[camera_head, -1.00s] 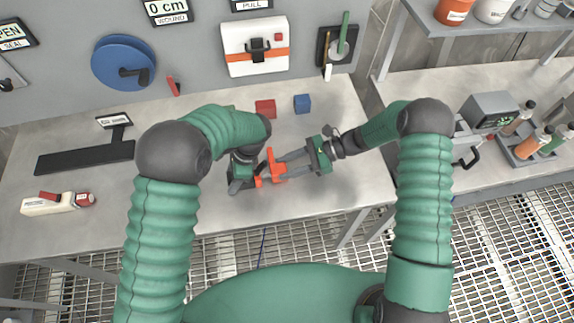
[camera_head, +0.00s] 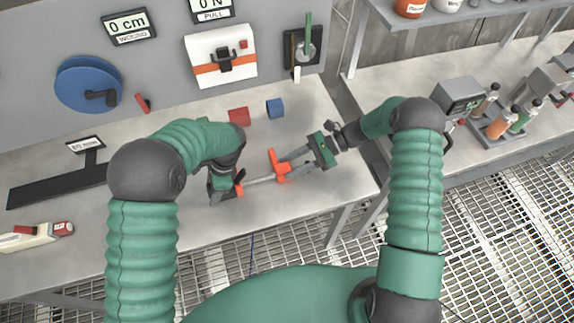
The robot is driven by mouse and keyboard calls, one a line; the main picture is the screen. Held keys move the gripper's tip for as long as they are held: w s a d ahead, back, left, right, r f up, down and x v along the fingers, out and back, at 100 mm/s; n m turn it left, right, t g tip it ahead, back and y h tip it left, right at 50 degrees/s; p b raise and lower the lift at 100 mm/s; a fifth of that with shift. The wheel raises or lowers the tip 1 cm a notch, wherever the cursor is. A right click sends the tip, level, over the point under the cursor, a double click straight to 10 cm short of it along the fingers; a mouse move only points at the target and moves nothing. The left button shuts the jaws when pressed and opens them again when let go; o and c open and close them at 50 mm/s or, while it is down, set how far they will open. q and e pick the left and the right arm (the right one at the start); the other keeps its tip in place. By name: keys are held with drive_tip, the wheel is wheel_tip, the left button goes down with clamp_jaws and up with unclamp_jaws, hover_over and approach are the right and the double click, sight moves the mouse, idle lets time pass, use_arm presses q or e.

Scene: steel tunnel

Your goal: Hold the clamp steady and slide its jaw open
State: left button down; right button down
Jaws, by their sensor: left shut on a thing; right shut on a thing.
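The clamp is a thin grey bar (camera_head: 260,180) with orange parts, held over the near part of the workbench. Its orange sliding jaw (camera_head: 277,162) stands on the right, and its small orange end (camera_head: 240,188) is at the left, with bare bar between them. My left gripper (camera_head: 237,189) is shut on the left end of the clamp and partly hides it. My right gripper (camera_head: 285,167) reaches in from the right and is shut on the sliding jaw. The exact finger contacts are too small to see clearly.
A red block (camera_head: 239,117) and a blue block (camera_head: 275,108) sit behind the clamp on the workbench (camera_head: 310,200). A black flat fixture (camera_head: 55,185) and a white-and-red tool (camera_head: 35,237) lie at left. A panel with a blue reel (camera_head: 88,84) stands behind.

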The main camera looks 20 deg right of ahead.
use_arm(q)
drive_tip(key=shift+a, duration=0.15)
use_arm(e)
drive_tip(key=c, duration=0.8)
unclamp_jaws()
drive_tip(key=shift+c, duration=0.2)
drive_tip(key=v, duration=1.2)
drive_tip(key=shift+d, duration=0.1)
use_arm(q)
drive_tip(key=c, duration=0.6)
unclamp_jaws()
